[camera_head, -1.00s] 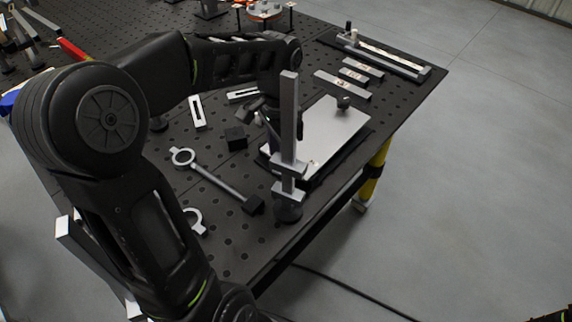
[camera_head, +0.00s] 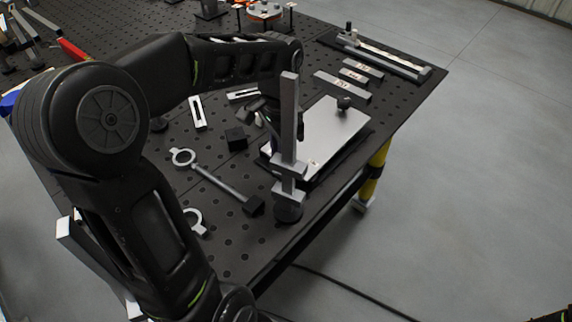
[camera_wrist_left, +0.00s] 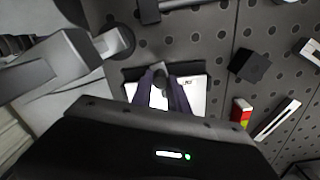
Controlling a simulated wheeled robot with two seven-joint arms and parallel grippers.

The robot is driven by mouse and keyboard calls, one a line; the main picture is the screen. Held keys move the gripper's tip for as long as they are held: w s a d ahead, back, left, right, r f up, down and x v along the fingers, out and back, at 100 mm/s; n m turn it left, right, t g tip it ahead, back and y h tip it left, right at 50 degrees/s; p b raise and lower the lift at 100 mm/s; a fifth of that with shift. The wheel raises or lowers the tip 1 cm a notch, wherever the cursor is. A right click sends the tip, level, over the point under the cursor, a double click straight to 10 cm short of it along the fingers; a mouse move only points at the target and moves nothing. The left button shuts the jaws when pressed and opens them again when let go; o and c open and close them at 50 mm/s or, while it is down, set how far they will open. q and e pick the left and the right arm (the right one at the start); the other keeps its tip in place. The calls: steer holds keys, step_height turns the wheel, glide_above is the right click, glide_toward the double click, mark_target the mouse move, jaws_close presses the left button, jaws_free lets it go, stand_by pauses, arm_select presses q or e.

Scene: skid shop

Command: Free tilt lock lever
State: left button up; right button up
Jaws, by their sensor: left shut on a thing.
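A tilting fixture stands near the table's right front edge. It has a pale flat plate (camera_head: 328,132) with a dark knob (camera_head: 344,103) at its far edge and an upright grey post (camera_head: 289,120) in front. My left gripper is behind the post in the head view, its fingertips hidden there. In the left wrist view the left gripper (camera_wrist_left: 161,92) reaches over the plate (camera_wrist_left: 196,88), its two dark fingers closed around a small dark piece (camera_wrist_left: 160,76), which seems to be the lock lever. The lever's full shape is hidden. My right gripper is not seen.
A ring-ended bar (camera_head: 218,180) and a black block (camera_head: 236,138) lie left of the fixture on the perforated black table (camera_head: 235,255). Slotted bars (camera_head: 197,112) and labelled strips (camera_head: 342,85) lie farther back. Open floor is to the right.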

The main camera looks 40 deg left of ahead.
arm_select(q)
steer(key=shift+d, duration=0.45)
steer(key=shift+w+d, duration=0.1)
steer(key=shift+w, duration=0.05)
steer(key=shift+w+d, duration=0.1)
steer(key=shift+d, duration=0.15)
